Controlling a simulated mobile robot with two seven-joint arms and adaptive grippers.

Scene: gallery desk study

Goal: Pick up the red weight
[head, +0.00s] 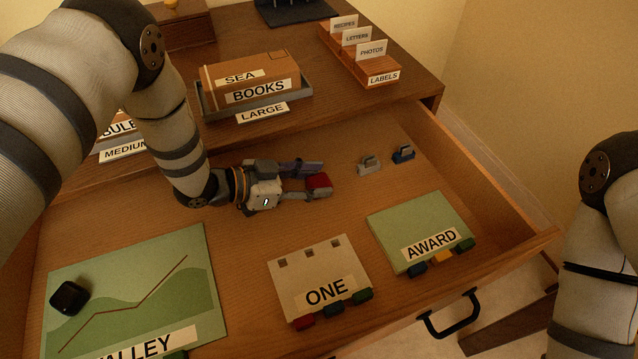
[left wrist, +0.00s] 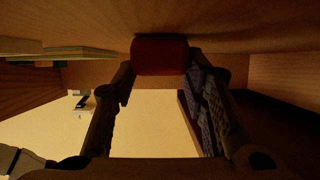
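The red weight (head: 319,181) is a small block at the middle of the open drawer (head: 240,225), low over or on its floor; I cannot tell which. My left gripper (head: 315,181) lies low and points right, with one finger on each side of the weight. In the left wrist view the red weight (left wrist: 160,55) fills the gap between the fingertips of the left gripper (left wrist: 160,72), and both seem to touch it. The fingers hide part of the weight. My right arm shows at the right edge, but its gripper is out of view.
A grey weight (head: 369,164) and a blue weight (head: 403,154) stand right of the gripper. The ONE panel (head: 335,262), AWARD panel (head: 405,217) and VALLEY board (head: 190,255) lie nearer. The drawer's right wall (head: 480,180) bounds the space.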

